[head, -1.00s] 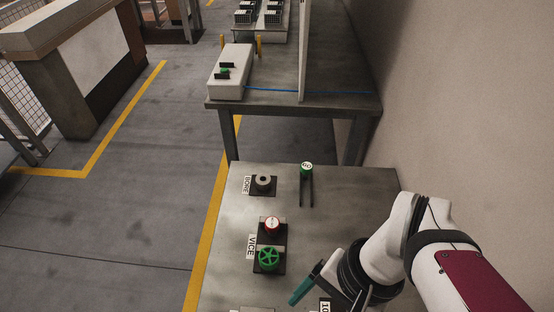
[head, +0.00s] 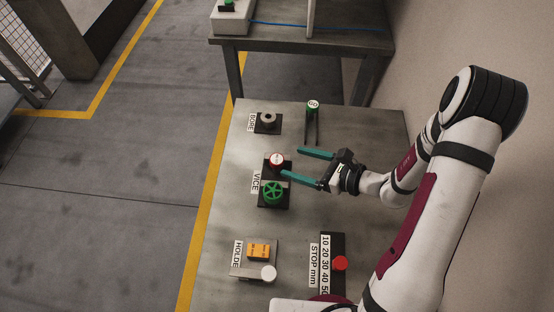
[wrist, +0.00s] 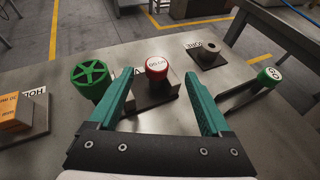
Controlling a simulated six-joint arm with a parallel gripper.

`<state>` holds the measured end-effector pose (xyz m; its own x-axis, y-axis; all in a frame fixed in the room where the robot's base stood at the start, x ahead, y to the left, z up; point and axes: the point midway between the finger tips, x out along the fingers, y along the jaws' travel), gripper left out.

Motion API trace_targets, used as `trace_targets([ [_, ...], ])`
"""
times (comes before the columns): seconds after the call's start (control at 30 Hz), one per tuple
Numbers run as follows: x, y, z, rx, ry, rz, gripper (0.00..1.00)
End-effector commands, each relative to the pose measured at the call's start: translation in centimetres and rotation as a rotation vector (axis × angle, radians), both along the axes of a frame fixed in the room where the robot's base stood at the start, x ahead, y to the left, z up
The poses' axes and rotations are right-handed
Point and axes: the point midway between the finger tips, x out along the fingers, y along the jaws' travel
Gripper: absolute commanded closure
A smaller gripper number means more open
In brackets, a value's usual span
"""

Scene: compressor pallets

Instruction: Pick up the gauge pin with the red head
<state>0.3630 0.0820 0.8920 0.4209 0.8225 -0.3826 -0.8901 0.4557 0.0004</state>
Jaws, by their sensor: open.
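The gauge pin with the red head (head: 276,160) stands upright in the block labelled VICE, its white-capped red head on top. It also shows in the wrist view (wrist: 157,66), beyond and between my fingertips; its shank is mostly hidden. My gripper (head: 291,162) is open and empty, its teal fingers pointing left towards the red head. In the wrist view my gripper (wrist: 160,78) has one finger either side of the line to the red head. I cannot tell whether either finger touches it.
The vice's green handwheel (head: 273,192) is close beside the red head. A green-headed GO pin (head: 312,106) rests on a forked stand, near a BORE block (head: 267,122). An orange block (head: 259,251) and a STOP scale with a red knob (head: 340,263) are nearer.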

Motion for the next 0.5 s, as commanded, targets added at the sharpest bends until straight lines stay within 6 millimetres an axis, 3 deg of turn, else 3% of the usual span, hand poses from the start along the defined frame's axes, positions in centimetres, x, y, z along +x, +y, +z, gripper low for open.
trace_targets([
  [0.23,1.4,3.9,-2.1,0.0,0.0,0.005,0.18],
  [0.5,1.8,4.5,-2.4,0.0,0.0,0.001,0.18],
])
